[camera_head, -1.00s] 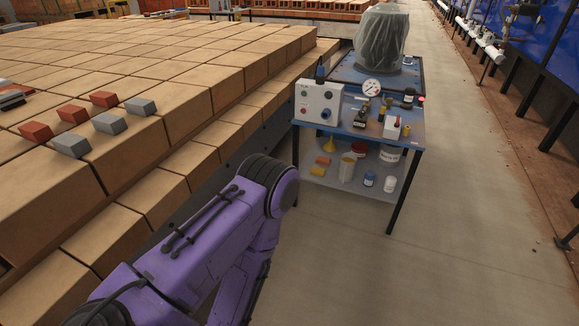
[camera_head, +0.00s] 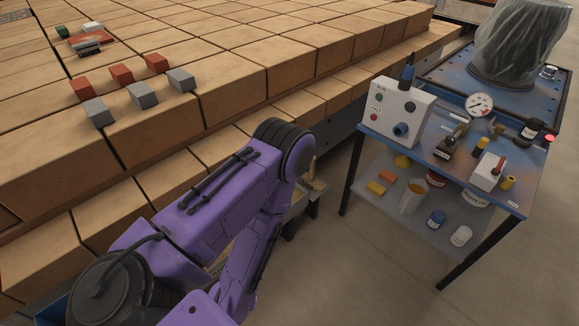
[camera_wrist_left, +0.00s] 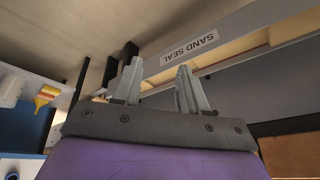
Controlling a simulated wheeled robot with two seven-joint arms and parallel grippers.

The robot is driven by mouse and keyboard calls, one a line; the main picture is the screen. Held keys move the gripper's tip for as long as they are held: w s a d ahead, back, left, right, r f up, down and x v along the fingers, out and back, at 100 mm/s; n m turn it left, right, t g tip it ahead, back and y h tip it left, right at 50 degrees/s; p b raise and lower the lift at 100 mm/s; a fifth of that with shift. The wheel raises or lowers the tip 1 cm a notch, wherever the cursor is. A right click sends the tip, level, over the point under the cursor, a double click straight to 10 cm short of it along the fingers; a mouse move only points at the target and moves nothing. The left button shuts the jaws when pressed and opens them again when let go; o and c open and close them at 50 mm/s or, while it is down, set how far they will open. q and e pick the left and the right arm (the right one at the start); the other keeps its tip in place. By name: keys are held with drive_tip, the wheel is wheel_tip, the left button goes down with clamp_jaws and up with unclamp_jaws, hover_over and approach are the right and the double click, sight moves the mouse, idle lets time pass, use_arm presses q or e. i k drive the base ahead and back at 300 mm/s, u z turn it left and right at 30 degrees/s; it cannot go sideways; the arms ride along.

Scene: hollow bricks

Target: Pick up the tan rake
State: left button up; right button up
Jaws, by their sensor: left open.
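I cannot make out a tan rake for certain in either view. A small tan upright piece (camera_head: 312,179) shows just right of my purple left arm in the head view, above a grey ledge; most of it is hidden and I cannot tell what it is. My left gripper (camera_wrist_left: 160,88) shows in the wrist view with its two grey fingers apart and nothing between them. Behind the fingers runs a grey rail with a "SAND SEAL" label (camera_wrist_left: 189,50). In the head view the left gripper is hidden. My right gripper is not in view.
A large stack of tan bricks (camera_head: 230,85) fills the left, with red and grey blocks (camera_head: 142,95) on top. A blue-topped cart (camera_head: 440,165) with a control box (camera_head: 396,112), a gauge and several containers stands at the right. Bare floor (camera_head: 330,270) lies between.

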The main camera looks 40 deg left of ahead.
sight(316, 183)
drive_tip(key=u, duration=0.8)
drive_tip(key=i, duration=0.8)
drive_tip(key=u, duration=0.95)
drive_tip(key=i, duration=0.55)
drive_tip(key=z, duration=0.05)
